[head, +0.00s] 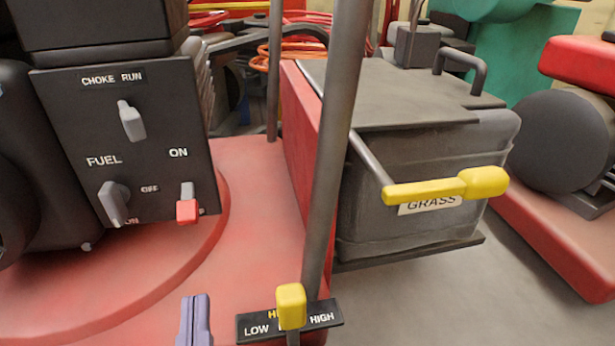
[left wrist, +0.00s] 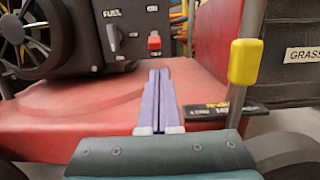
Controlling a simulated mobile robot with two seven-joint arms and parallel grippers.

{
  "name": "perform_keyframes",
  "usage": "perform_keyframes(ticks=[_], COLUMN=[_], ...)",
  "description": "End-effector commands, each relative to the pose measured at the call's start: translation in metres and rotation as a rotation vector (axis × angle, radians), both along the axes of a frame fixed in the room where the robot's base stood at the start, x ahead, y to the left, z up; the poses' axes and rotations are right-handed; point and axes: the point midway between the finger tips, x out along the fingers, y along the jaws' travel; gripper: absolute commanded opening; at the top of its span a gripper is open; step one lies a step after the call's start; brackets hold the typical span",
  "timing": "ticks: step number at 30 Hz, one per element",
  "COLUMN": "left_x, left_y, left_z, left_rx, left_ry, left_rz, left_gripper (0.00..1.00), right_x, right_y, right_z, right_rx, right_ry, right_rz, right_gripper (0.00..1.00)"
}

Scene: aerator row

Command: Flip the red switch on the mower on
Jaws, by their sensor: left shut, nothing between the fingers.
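The red switch (head: 187,210) is a small lever with a red tip on the lower right of the mower's black control panel (head: 150,75). Its red tip points down, away from the ON label above it. It also shows in the left wrist view (left wrist: 154,41), just beyond the fingertips. My left gripper (head: 195,300) shows its purple fingers at the bottom of the head view, below the switch and apart from it. The fingers are pressed together with nothing between them. In the left wrist view the shut fingers (left wrist: 159,74) point toward the panel. My right gripper is not in view.
Grey choke (head: 131,120) and fuel (head: 114,203) levers share the panel. A yellow-knobbed LOW/HIGH lever (head: 291,306) stands right of my gripper. A grey handle post (head: 338,140) rises behind it. A yellow handle (head: 430,189) sits before the grey grass box (head: 370,210). The red deck (head: 240,200) lies below.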

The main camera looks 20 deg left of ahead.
Motion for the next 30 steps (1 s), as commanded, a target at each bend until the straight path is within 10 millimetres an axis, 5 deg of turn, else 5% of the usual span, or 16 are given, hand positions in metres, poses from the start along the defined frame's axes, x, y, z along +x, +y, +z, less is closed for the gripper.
perform_keyframes(ticks=[14, 30], left_x=[0.007, 0.078], left_y=[0.003, 0.047], left_z=[0.001, 0.013], left_rx=[0.007, 0.006], left_ry=[-0.002, -0.002], left_rz=[-0.003, -0.004], left_gripper=[0.00, 0.00], right_x=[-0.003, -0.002], right_y=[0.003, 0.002], right_z=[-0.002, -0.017], right_rx=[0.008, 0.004], right_ry=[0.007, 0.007], right_rz=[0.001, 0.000], right_gripper=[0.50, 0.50])
